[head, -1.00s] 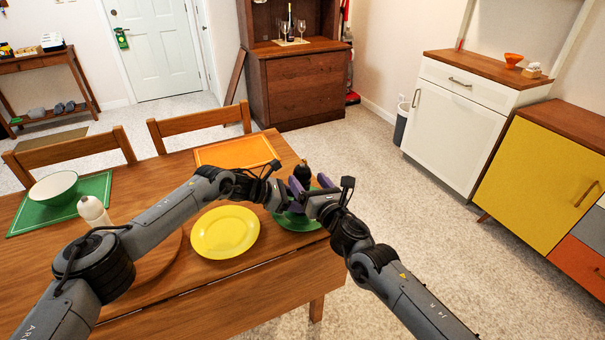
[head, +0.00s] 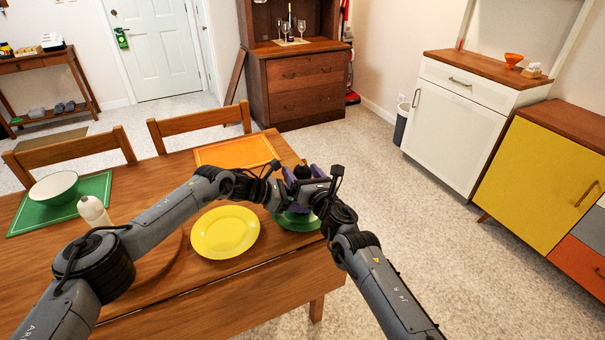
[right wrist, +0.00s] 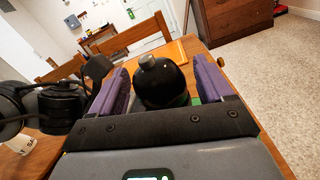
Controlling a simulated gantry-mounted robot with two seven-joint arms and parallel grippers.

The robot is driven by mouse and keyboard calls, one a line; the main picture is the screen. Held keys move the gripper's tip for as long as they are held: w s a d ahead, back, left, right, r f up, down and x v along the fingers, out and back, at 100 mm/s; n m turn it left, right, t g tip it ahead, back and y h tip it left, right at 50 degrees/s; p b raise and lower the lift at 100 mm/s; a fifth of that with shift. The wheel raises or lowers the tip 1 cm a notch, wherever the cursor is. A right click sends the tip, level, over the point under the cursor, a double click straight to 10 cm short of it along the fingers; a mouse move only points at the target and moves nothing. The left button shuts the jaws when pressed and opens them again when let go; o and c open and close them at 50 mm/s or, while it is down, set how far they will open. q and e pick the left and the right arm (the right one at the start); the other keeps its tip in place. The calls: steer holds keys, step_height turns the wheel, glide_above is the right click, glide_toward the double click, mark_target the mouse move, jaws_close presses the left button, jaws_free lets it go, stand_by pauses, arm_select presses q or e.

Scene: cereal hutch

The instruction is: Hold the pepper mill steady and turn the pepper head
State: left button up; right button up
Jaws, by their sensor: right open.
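The dark pepper mill (head: 302,171) stands upright near the right end of the table, with mostly its top showing. In the right wrist view its round black head (right wrist: 165,88) with a grey knob shows between the purple fingers. My right gripper (head: 305,180) is open, with one finger on each side of the head; whether they touch it is unclear. My left gripper (head: 283,192) reaches in from the left at the mill, below the right one. Its fingers are largely hidden, so its hold on the mill body cannot be seen.
A green plate (head: 296,222) lies under the grippers, with a yellow plate (head: 225,231) to its left. A white shaker (head: 94,213) and a green bowl (head: 54,186) stand farther left. An orange placemat (head: 236,152) lies behind. The table's right edge is close.

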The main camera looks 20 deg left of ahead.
steer(key=shift+c, duration=0.3)
steer(key=c, duration=0.9)
steer(key=shift+m+t+h, duration=0.7)
steer(key=shift+m+h, duration=0.1)
steer(key=shift+h, duration=0.1)
steer(key=o, duration=1)
steer(key=shift+c, duration=0.2)
steer(key=shift+s+d, duration=0.15)
steer(key=v, duration=1.1)
steer(key=shift+s+d, duration=0.2)
steer(key=shift+s, duration=0.05)
